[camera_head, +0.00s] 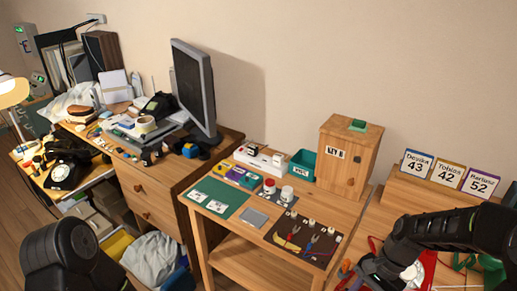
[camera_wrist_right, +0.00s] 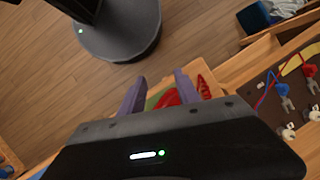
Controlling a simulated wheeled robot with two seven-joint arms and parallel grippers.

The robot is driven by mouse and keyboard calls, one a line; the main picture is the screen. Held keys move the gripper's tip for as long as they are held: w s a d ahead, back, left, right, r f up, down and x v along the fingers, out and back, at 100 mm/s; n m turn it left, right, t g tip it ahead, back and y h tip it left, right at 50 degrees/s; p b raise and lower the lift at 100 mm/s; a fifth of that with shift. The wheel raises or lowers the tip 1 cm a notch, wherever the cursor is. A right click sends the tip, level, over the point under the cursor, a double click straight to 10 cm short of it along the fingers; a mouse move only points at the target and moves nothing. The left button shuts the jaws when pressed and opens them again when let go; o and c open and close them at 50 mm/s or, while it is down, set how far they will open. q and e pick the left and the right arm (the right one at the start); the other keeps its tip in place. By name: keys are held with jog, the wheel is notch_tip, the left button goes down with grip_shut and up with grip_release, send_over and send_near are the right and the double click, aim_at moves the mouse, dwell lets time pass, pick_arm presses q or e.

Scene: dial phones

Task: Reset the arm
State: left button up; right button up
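My right arm (camera_head: 460,230) reaches in from the right in the head view, over the right-hand table. The right gripper shows in the right wrist view (camera_wrist_right: 160,92), its two fingers apart with nothing held between them. Red and green items lie below and beyond the fingers; whether they touch cannot be told. My left arm (camera_head: 70,255) shows only as a dark rounded link at the lower left of the head view. The left gripper is outside the picture.
A wooden work table (camera_head: 300,213) holds a green mat (camera_head: 216,197), a brown tool board (camera_head: 303,240) and a wooden cabinet (camera_head: 348,157). A black dial phone (camera_head: 62,172) and a monitor (camera_head: 194,87) stand left. Number cards (camera_head: 446,173) stand at right.

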jog(key=s+a+f+n+t, duration=0.1)
jog(key=s+a+f+n, duration=0.4)
jog(key=a+f, duration=0.4)
jog(key=s+a+f+n+t, duration=0.1)
jog(key=s+a+f+n, duration=0.3)
jog(key=s+a+f, duration=0.3)
jog(key=a+f, duration=0.3)
jog(key=a, duration=0.1)
jog(key=shift+s+f+n, duration=0.2)
jog(key=shift+n, duration=0.2)
jog(key=shift+a, duration=0.1)
